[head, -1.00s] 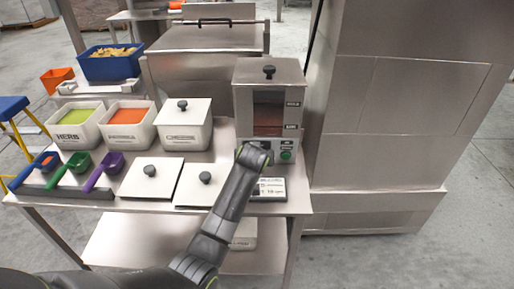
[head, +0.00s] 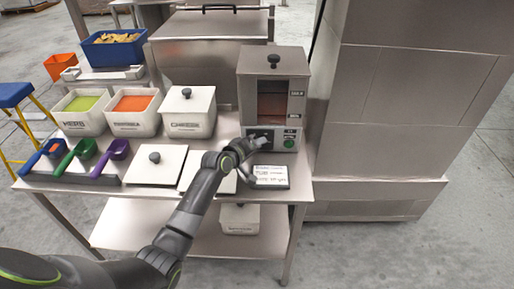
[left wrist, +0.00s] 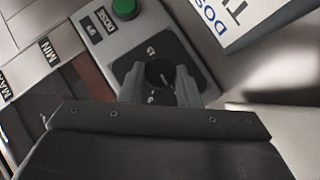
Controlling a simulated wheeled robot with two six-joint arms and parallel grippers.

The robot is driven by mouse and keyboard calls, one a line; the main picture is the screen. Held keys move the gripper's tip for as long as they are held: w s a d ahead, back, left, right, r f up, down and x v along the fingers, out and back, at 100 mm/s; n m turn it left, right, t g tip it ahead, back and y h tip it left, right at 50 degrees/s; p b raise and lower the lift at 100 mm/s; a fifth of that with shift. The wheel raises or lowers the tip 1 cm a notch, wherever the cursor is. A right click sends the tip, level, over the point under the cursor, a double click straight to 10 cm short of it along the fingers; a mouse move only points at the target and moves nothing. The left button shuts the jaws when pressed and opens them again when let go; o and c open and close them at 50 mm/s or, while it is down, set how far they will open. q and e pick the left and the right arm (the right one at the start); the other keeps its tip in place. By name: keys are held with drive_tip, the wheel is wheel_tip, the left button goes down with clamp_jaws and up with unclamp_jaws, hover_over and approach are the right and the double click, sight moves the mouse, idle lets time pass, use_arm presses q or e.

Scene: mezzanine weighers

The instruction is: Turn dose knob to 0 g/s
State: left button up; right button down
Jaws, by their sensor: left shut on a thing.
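The dose knob (left wrist: 160,74) is a dark round dial with a pale pointer line, on a black plate on the front of the steel dosing machine (head: 272,66). My left gripper (left wrist: 161,88) has its two grey fingers on either side of the knob and is shut on it. In the head view the left gripper (head: 256,146) reaches the machine's lower front panel and hides the knob. A green button (left wrist: 125,8) sits beside the knob plate, with a DOSE label (left wrist: 107,20). The numbers around the knob are too small to read surely. My right gripper is out of view.
A white printed card (head: 270,177) lies below the machine. Coloured scoops (head: 117,150) and flat lids (head: 156,177) lie in front. A tall steel cabinet (head: 390,130) stands right.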

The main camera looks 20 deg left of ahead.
use_arm(q)
drive_tip(key=shift+f+n+t+h+b, duration=0.25)
drive_tip(key=shift+n+t+h+b, duration=0.15)
drive_tip(key=shift+n+h+b, duration=0.35)
drive_tip(key=shift+r, duration=0.1)
drive_tip(key=o, duration=1)
drive_tip(key=v, duration=1.7)
drive_tip(key=shift+s+p, duration=0.3)
drive_tip(key=shift+d, duration=0.1)
drive_tip(key=shift+c, duration=0.2)
